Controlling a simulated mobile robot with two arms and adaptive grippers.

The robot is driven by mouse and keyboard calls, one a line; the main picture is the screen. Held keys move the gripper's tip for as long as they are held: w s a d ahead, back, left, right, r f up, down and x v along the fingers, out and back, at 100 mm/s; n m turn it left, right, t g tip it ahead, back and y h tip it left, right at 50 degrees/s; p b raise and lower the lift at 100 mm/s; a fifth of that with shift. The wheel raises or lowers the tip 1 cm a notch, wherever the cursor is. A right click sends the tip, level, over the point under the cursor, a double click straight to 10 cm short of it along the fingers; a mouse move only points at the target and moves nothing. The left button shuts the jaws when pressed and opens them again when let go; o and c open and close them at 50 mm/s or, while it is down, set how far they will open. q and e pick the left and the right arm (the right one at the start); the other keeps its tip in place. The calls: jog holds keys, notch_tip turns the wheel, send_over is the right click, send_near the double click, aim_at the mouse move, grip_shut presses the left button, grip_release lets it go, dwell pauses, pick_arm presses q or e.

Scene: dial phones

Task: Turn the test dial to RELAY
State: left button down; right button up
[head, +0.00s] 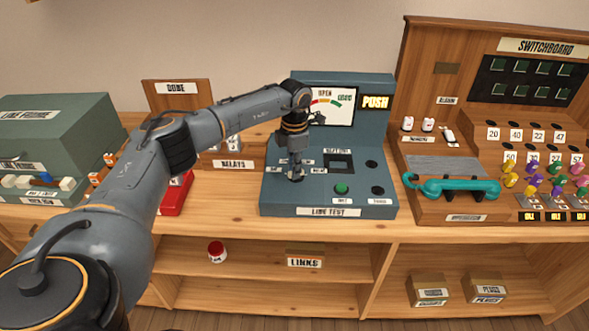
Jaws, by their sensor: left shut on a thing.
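The grey-green line test set (276,201) stands on the wooden bench in the middle of the head view. Its upright back carries a meter (335,104) with a coloured scale and a lit PUSH sign (375,102). My left gripper (296,174) points down onto the left part of its sloping panel, shut on the test dial. The dial is mostly hidden by the gripper, and small labels sit around it. I cannot read where its pointer stands. A green button (341,188) is to the right of the gripper. My right gripper is not in view.
The switchboard (480,60) with a teal handset (455,187) stands to the right. A relays box (240,150) and a red item (174,198) are left of the test set, partly behind my arm. A green line frame box (50,125) is far left. Shelves below hold boxes.

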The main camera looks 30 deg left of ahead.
pick_arm(q)
jog(key=shift+r, duration=0.1)
dwell(0.3)
jog(key=c, duration=1.3)
grip_release()
jog(key=shift+c, duration=0.2)
notch_tip(320, 180, up, 12)
jog(key=shift+d, duration=0.1)
